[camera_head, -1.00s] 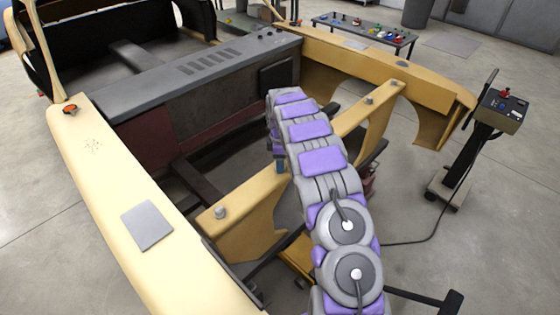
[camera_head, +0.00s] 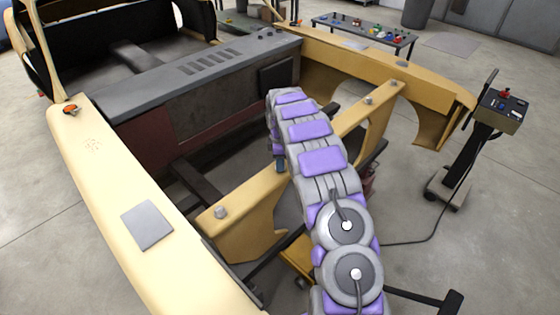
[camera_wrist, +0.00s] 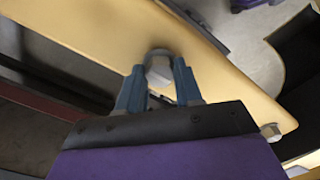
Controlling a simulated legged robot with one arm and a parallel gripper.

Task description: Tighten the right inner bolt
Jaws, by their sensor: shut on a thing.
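A tan cross beam (camera_head: 340,124) spans the front of the car shell. It has a grey hex bolt (camera_head: 220,212) near its left end and another grey bolt (camera_head: 369,99) near its right end. In the wrist view, my gripper (camera_wrist: 159,78) has its two blue-grey fingers on either side of a grey hex bolt (camera_wrist: 160,67) on the beam, shut on it. A second bolt (camera_wrist: 270,132) shows near the beam's end to the right. In the head view, my gripper (camera_head: 281,165) is at the beam between the two visible bolts, and my arm hides the gripped bolt.
Yellow fenders flank the bay, the left one (camera_head: 95,150) carrying a grey pad (camera_head: 147,225). A control stand (camera_head: 503,110) with a cable is at right. A table (camera_head: 368,32) with small parts stands at the back. Floor on the right is mostly clear.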

